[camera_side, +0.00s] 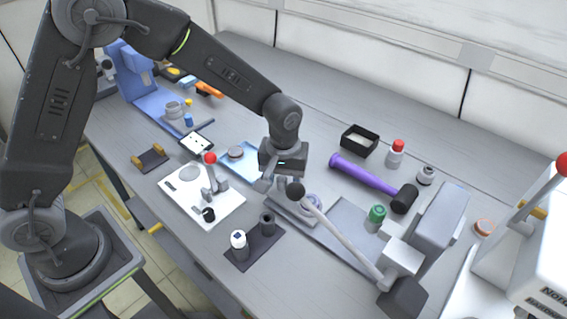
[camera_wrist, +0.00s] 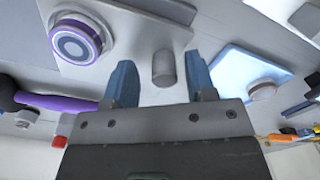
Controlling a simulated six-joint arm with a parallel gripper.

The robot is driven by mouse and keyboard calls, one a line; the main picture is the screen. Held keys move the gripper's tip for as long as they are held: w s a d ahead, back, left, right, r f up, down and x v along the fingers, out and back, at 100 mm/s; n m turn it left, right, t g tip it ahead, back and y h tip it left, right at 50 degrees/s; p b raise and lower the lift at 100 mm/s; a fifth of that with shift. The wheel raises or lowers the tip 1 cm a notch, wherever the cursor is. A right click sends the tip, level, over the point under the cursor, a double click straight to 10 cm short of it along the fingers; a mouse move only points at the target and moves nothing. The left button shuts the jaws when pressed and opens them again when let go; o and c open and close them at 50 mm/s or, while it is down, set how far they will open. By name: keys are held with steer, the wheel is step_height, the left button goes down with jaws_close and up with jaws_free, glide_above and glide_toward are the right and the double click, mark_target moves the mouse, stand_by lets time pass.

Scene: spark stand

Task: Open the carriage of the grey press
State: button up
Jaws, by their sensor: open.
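The carriage (camera_wrist: 125,48) and die (camera_wrist: 75,41) also show in the wrist view. A short grey peg (camera_wrist: 163,68) on the carriage stands between my fingertips. My gripper (camera_side: 268,186) is open, with blue fingers (camera_wrist: 160,80) on both sides of the peg and gaps visible. Contact cannot be told.
A purple-handled mallet (camera_side: 365,178) lies behind. A light blue plate (camera_side: 243,170) is to the left, a white board with a red-knobbed lever (camera_side: 228,208) farther left. A dark tray with bottles (camera_side: 253,250) is in front.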

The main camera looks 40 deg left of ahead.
step_height(320, 180, up, 14)
steer(key=shift+f, duration=0.25)
stand_by(0.3)
steer(key=s+a+r+m+t, duration=0.3)
steer(key=s+a+r, duration=0.45)
steer(key=s, duration=0.25)
steer(key=s+a+m+t, duration=0.2)
steer(key=s+a+m, duration=0.1)
steer(key=s, duration=0.7)
steer(key=shift+a+f+t, duration=0.3)
